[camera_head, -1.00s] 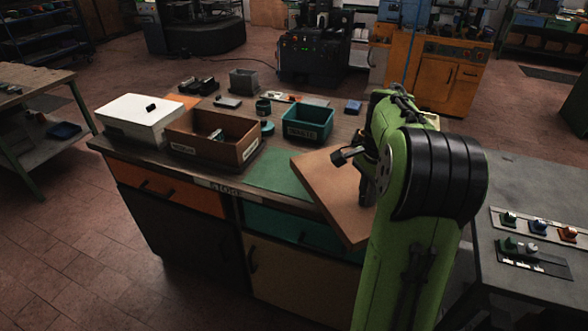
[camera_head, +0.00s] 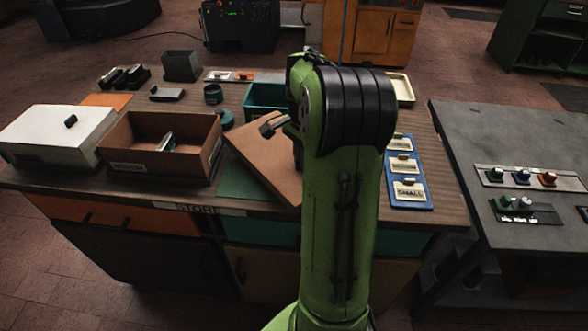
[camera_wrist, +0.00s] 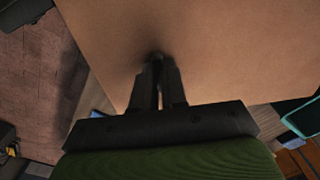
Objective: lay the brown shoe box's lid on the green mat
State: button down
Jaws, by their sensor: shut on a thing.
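The brown shoe box (camera_head: 118,142) stands open on the bench, with a small object inside it. Its flat brown lid (camera_head: 262,150) is held tilted above the green mat (camera_head: 236,186), covering part of it. My gripper is shut on the lid; in the head view its fingers are mostly hidden behind my green arm. In the wrist view the fingers (camera_wrist: 160,88) close on a knob or edge at the lid (camera_wrist: 200,50), whose brown face fills most of the picture. I cannot tell whether the lid touches the mat.
A white box (camera_head: 50,130) with a black knob stands left of the brown box. A teal bin (camera_head: 262,98) sits behind the lid. Blue board with labelled plates (camera_head: 410,190) lies right of my arm. Small items and a grey bin (camera_head: 182,66) stand at the back.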

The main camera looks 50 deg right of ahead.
notch_tip(320, 180, down, 4)
jog(key=shift+w+f+b, duration=0.15)
jog(key=shift+f+b, duration=0.05)
jog(key=shift+b, duration=0.25)
jog(key=shift+f, duration=0.15)
jog(key=c, duration=1.2)
grip_release()
jog(key=shift+o, duration=0.2)
